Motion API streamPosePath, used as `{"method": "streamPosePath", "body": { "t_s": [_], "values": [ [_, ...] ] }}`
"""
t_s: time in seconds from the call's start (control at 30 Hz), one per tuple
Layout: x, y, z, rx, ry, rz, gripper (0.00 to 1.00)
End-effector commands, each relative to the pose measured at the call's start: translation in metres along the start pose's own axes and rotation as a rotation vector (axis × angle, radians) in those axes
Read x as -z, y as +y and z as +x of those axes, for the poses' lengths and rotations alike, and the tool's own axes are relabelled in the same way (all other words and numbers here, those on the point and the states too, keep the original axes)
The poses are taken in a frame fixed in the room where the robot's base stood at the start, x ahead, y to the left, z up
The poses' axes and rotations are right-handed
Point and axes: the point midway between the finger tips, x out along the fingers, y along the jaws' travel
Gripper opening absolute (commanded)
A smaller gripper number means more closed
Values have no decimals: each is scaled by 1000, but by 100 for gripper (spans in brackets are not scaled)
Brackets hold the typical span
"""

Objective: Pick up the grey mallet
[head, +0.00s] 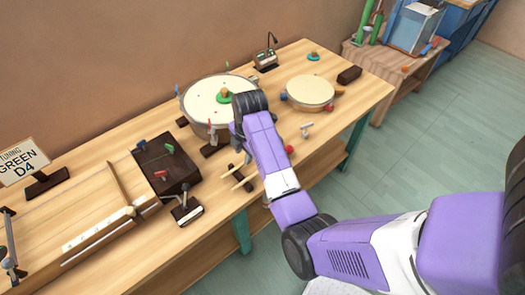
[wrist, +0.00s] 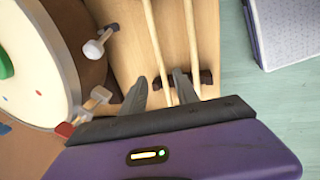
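Two pale wooden sticks lie side by side across a dark rest (wrist: 206,78) in the wrist view. I see no grey head on either the left stick (wrist: 152,30) or the right stick (wrist: 190,35), so I cannot tell which is the grey mallet. The sticks' upper ends run out of the wrist view. Stick ends (head: 238,172) also show in the head view, beside my arm, which hides the rest. My gripper (wrist: 160,77) is open and empty. Its fingers appear on either side of the left stick; the height gap is unclear.
A large drum (head: 205,101) stands behind the sticks, its pegs (wrist: 94,49) close to my gripper. A small drum (head: 310,91) and a small pale T-shaped item (head: 306,129) are to the right. A dark box (head: 166,165) stands to the left.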

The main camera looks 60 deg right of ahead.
Motion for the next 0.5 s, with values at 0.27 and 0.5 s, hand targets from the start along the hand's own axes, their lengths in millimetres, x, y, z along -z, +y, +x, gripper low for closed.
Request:
{"method": "streamPosePath", "body": {
  "t_s": [0.27, 0.5],
  "values": [
    [-3, -5, 32, 3, 1, 0, 36],
    [-4, -5, 56, -1, 0, 1, 36]
  ]
}}
